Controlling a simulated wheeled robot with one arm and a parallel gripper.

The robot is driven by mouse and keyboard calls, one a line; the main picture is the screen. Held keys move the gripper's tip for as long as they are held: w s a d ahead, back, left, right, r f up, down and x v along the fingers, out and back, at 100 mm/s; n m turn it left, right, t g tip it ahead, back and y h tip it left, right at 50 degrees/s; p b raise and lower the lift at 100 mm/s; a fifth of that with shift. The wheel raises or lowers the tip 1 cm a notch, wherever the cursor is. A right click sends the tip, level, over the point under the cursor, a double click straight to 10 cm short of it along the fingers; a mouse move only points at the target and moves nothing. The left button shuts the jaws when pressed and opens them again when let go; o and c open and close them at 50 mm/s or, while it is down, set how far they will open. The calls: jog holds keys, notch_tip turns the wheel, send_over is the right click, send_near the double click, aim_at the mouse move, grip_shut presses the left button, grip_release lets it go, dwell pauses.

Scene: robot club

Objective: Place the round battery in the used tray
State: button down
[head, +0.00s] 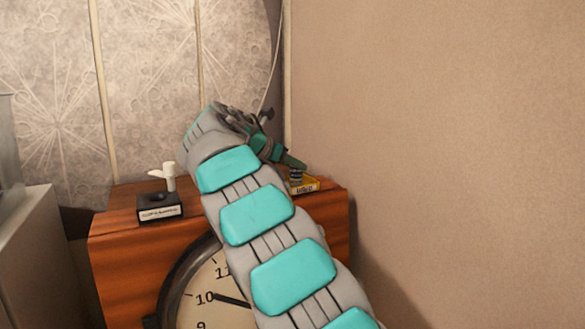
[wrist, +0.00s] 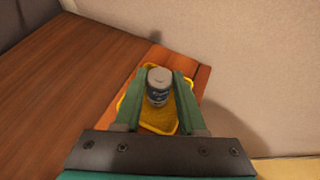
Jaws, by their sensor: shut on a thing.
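The round battery (wrist: 158,88) is a short dark cylinder with a pale grey top. It stands upright between the green fingers of my gripper (wrist: 156,84), which is shut on it. In the wrist view the yellow used tray (wrist: 160,128) lies below and around the battery. In the head view the battery (head: 296,174) shows small at the fingertips, over the tray (head: 304,186), whose front label seems to read "USED". I cannot tell whether the battery touches the tray floor. My arm hides part of the tray's left side.
The tray sits near the right end of a wooden cabinet top (wrist: 65,75), close to the wall (head: 430,130). A dark labelled box (head: 160,207) and a white object (head: 168,176) stand at the left. A large clock face (head: 205,290) is on the cabinet front.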

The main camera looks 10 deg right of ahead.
jog(key=shift+f, duration=0.15)
jog(key=shift+c, duration=2.4)
grip_release()
jog(key=shift+f, duration=0.1)
jog(key=shift+s+a+r, duration=0.1)
jog(key=shift+a+r, duration=0.1)
jog(key=shift+r, duration=0.1)
jog(key=p+v, duration=0.1)
jog(key=v, duration=1)
jog(key=shift+s, duration=0.25)
jog(key=shift+a, duration=0.1)
